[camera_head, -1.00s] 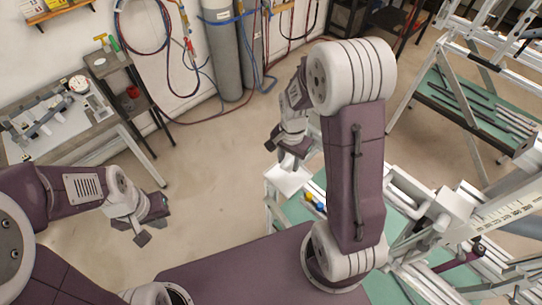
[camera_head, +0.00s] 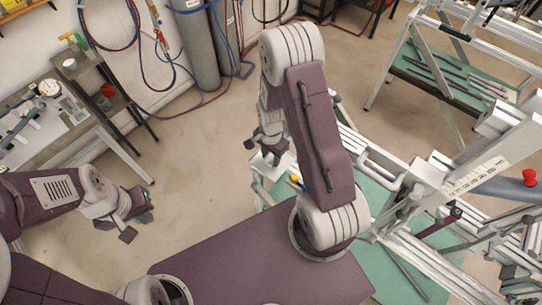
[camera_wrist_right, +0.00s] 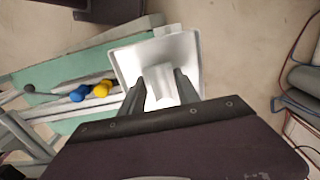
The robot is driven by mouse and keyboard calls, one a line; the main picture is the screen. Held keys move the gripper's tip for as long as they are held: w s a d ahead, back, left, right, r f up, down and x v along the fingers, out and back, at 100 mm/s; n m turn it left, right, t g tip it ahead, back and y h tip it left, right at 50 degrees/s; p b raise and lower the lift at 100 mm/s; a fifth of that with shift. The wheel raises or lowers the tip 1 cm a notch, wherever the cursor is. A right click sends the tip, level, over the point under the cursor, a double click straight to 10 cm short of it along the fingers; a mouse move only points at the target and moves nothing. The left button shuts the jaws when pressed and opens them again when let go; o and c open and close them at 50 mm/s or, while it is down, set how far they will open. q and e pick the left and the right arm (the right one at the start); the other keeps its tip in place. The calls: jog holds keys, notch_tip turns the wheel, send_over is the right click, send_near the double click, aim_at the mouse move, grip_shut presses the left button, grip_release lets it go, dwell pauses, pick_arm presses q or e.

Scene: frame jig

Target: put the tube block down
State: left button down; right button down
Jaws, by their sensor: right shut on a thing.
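My right gripper (camera_wrist_right: 160,92) is shut on the tube block (camera_wrist_right: 159,80), a pale block between its two fingers in the right wrist view. A white, shallow, raised-rim tray (camera_wrist_right: 125,66) lies behind and around the block in that view; I cannot tell whether the block touches it. In the head view the right gripper (camera_head: 265,150) is over the near left end of the green-topped bench, and the arm hides part of it. My left gripper (camera_head: 137,226) hangs over bare floor at the left, fingers apart and empty.
The green bench top (camera_head: 372,203) carries metal frame parts, and a blue and a yellow item (camera_wrist_right: 90,90) lie near the tray. A tall aluminium frame (camera_head: 490,150) with a red knob (camera_head: 529,177) fills the right. Floor between the benches is clear.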

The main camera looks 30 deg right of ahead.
jog(key=shift+w+f, duration=0.1)
jog(key=shift+f, duration=0.2)
jog(key=shift+f, duration=0.1)
jog(key=c, duration=0.9)
grip_release()
